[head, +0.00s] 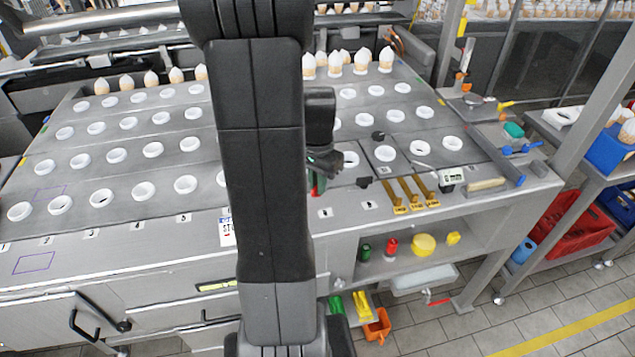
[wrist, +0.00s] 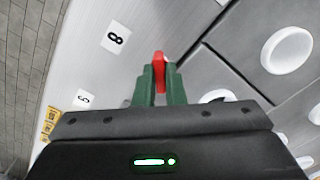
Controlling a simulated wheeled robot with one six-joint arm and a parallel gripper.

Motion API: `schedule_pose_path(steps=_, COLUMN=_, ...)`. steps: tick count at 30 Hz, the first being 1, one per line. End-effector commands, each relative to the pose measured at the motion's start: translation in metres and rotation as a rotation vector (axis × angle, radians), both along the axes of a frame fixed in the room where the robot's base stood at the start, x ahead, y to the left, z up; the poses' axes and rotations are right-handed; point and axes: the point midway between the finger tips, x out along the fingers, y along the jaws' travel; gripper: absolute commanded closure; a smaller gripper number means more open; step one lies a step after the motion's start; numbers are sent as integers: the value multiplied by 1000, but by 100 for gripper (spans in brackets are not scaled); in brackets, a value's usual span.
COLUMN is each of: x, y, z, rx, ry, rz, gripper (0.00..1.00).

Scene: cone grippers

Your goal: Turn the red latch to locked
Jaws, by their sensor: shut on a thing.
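The red latch (wrist: 159,72) shows in the wrist view as a small red piece between the tips of my gripper's two green fingers. My gripper (wrist: 160,88) is shut on it, at the edge between the pale front strip and the dark plate. In the head view a bit of red, the latch (head: 319,186), shows just below my gripper (head: 318,172), beside my arm. The fingers hide most of the latch, and I cannot tell which way it is turned.
White rings (head: 387,153) sit in rows on the grey table plates, with one white ring (wrist: 287,50) near my gripper. Brass-coloured pieces (head: 408,193) lie to the right along the front edge. A number 8 label (wrist: 115,37) is on the front strip. My arm blocks the middle of the head view.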

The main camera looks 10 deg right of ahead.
Motion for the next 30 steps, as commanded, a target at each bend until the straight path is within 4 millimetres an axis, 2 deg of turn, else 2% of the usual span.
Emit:
schedule_pose_path(steps=18, x=1, y=0, z=1, rx=0, ry=-2, rz=547, gripper=100)
schedule_pose_path(steps=30, x=1, y=0, z=1, rx=-1, ry=-1, rz=773, gripper=100)
